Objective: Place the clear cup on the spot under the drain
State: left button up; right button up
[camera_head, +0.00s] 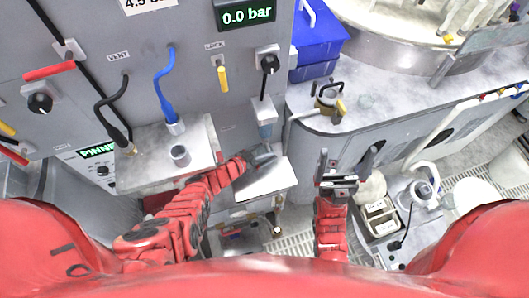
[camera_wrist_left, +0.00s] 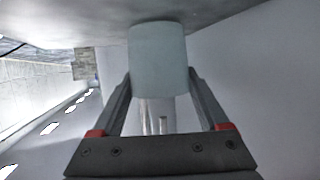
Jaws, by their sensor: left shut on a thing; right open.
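The clear cup (camera_wrist_left: 158,62) shows as a pale, frosted cylinder between the fingers of my left gripper (camera_wrist_left: 158,88) in the left wrist view. My left gripper is shut on it. In the head view my left gripper (camera_head: 262,155) is over the pale ledge (camera_head: 262,184) at the front of the grey cabinet, just below a bluish fitting (camera_head: 265,130) under a dark line. I cannot tell whether that fitting is the drain. The cup is not clear in the head view, and no marked spot shows. My right gripper (camera_head: 346,163) is open and empty, right of the ledge.
A counter (camera_head: 400,105) with a blue bin (camera_head: 318,40) is at the right. A tray of small containers (camera_head: 380,218) is below the right gripper. Hoses hang from the cabinet.

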pick_arm(q)
jog(key=o, duration=0.9)
jog(key=shift+f, duration=0.15)
jog(key=o, duration=0.3)
jog(key=shift+o, duration=0.2)
jog(key=shift+r, duration=0.3)
jog(key=p+v, duration=0.3)
jog(key=v, duration=0.1)
jog(key=shift+s+a+r+p, duration=0.1)
jog(key=shift+r+p, duration=0.1)
jog(key=shift+p, duration=0.1)
jog(key=v, duration=0.6)
jog(key=shift+s+f+p, duration=0.1)
jog(key=shift+f+p, duration=0.15)
jog(key=shift+p, duration=0.1)
jog(key=shift+v, duration=0.8)
